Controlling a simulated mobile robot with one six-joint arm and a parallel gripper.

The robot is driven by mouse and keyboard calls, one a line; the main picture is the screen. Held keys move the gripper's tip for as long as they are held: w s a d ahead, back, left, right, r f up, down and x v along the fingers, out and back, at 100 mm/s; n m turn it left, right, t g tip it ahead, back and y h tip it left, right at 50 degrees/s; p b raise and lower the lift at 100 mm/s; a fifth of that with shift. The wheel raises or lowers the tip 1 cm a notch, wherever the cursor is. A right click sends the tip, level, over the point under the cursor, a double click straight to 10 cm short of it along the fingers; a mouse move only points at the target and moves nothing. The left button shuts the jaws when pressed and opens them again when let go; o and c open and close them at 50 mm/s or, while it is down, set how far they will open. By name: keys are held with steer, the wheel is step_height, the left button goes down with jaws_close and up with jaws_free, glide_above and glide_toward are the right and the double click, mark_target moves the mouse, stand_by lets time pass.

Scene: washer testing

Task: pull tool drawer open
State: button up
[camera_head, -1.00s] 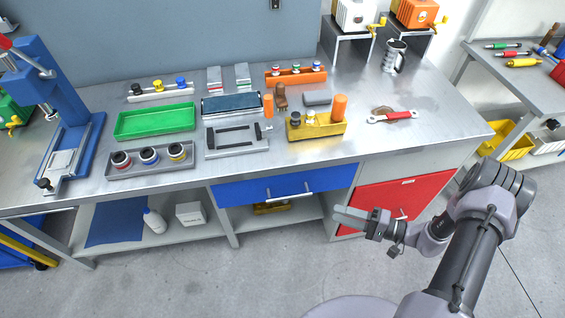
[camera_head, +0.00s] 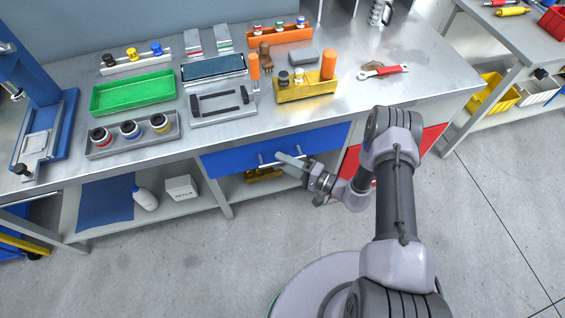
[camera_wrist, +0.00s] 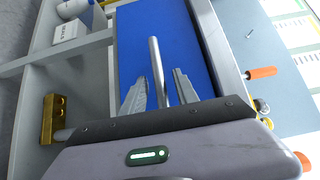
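The blue drawer (camera_head: 228,160) is under the workbench top and looks shut. Its long silver handle bar (camera_wrist: 156,62) shows in the wrist view against the blue front (camera_wrist: 190,30). My gripper (camera_head: 280,160) is at the drawer front, over the right part of the handle. In the wrist view the fingers of my gripper (camera_wrist: 160,84) are apart, one on each side of the handle bar, with gaps showing. In the head view my fingers partly hide the handle.
A red drawer front (camera_head: 432,140) is to the right, partly behind my arm. The workbench top (camera_head: 330,115) holds a green tray (camera_head: 133,92), a yellow block holder (camera_head: 305,92) and other tools. A lower shelf with a white box (camera_head: 181,188) is at left. The floor in front is clear.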

steer(key=shift+w+a, duration=0.1)
steer(key=shift+a, duration=0.1)
steer(key=shift+c, duration=0.5)
jaws_close()
stand_by(0.9)
